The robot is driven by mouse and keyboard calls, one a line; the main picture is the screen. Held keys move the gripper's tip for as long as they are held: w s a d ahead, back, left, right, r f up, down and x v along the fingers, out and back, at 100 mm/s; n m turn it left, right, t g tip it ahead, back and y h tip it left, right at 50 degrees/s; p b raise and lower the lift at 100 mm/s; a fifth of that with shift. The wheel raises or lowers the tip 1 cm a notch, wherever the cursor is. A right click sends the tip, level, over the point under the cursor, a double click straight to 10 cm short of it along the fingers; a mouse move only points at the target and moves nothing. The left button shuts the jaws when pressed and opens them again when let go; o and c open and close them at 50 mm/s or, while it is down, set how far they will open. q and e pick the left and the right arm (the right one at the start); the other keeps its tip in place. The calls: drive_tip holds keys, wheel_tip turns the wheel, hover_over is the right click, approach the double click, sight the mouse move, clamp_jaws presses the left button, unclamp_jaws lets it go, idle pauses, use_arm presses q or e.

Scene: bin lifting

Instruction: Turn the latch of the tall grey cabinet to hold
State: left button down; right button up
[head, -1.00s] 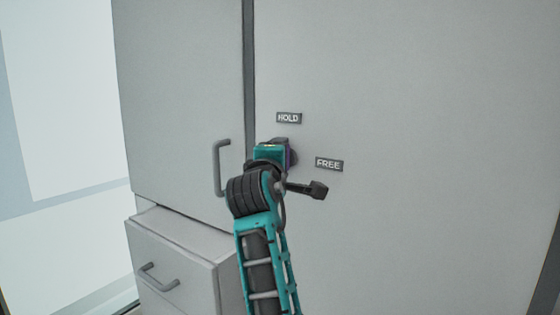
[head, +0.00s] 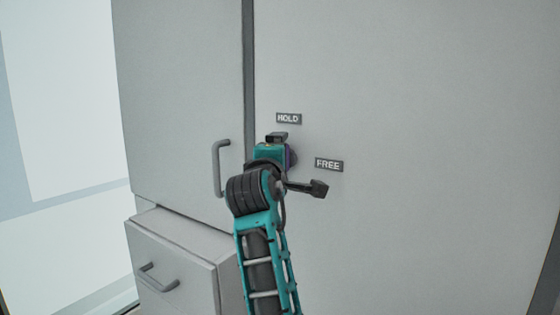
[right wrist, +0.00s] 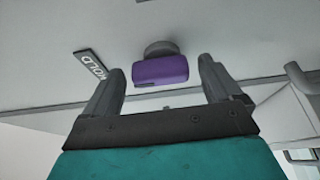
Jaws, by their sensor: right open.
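The tall grey cabinet (head: 420,130) fills the head view, with a HOLD label (head: 288,118) above a FREE label (head: 329,164). The latch's purple grip (head: 292,157) is mostly hidden behind my right gripper (head: 278,141). In the right wrist view the purple grip (right wrist: 160,70) stands out from a round grey base. There my right gripper (right wrist: 161,72) is open, with one finger on each side of the grip and gaps to both. The HOLD label (right wrist: 90,64) is beside the left finger in that view. My left gripper is out of view.
A vertical bar handle (head: 220,168) is on the door panel left of the latch. A lower drawer unit (head: 190,255) with its own handle (head: 158,277) juts out at the lower left. The cabinet face right of the labels is clear.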

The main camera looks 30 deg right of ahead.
drive_tip(key=shift+a, duration=0.1)
drive_tip(key=b+v, duration=0.1)
drive_tip(key=v, duration=1.1)
drive_tip(key=shift+s+a, duration=0.25)
drive_tip(key=shift+s, duration=0.05)
drive_tip(key=shift+r, duration=0.1)
